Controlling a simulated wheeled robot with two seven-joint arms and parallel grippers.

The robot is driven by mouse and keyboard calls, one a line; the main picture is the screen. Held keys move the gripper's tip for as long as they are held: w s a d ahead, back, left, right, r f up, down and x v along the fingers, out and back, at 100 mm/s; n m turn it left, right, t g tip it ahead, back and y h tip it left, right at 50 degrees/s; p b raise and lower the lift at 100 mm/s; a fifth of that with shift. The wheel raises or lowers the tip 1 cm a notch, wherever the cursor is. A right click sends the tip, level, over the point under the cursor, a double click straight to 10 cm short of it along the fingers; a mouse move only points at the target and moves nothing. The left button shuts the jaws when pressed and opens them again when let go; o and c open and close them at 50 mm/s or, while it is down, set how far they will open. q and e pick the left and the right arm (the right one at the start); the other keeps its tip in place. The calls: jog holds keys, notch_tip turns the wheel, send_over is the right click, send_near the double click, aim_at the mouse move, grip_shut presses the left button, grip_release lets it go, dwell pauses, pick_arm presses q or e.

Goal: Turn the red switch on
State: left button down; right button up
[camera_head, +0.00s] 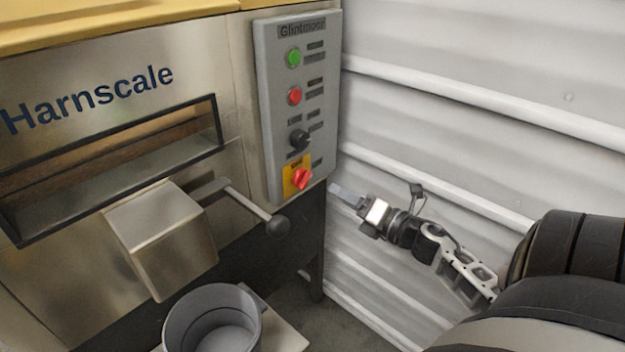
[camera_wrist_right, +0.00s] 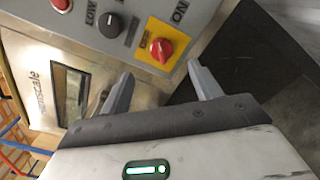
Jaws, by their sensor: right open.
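The red switch (camera_head: 302,179) is a rotary knob on a yellow plate at the bottom of the grey control panel (camera_head: 270,110). In the right wrist view the red switch (camera_wrist_right: 161,49) shows on its yellow plate, ahead of and between the fingers, with "ON" printed beside it. My right gripper (camera_head: 345,194) is just right of and slightly below the switch, apart from it. In the wrist view the right gripper (camera_wrist_right: 160,88) has its fingers spread with nothing between them. My left gripper is not in view.
Above the switch are a black knob (camera_head: 299,139), a red button (camera_head: 295,96) and a green button (camera_head: 293,57). A lever with a dark ball (camera_head: 277,226) sticks out at lower left. A grey bucket (camera_head: 212,318) stands below the spout. The corrugated wall (camera_head: 450,130) is at right.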

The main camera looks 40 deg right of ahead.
aim_at(310, 178)
jog(key=w, duration=1)
jog(key=shift+w+a, duration=0.1)
jog(key=shift+a, duration=0.3)
jog(key=c, duration=1)
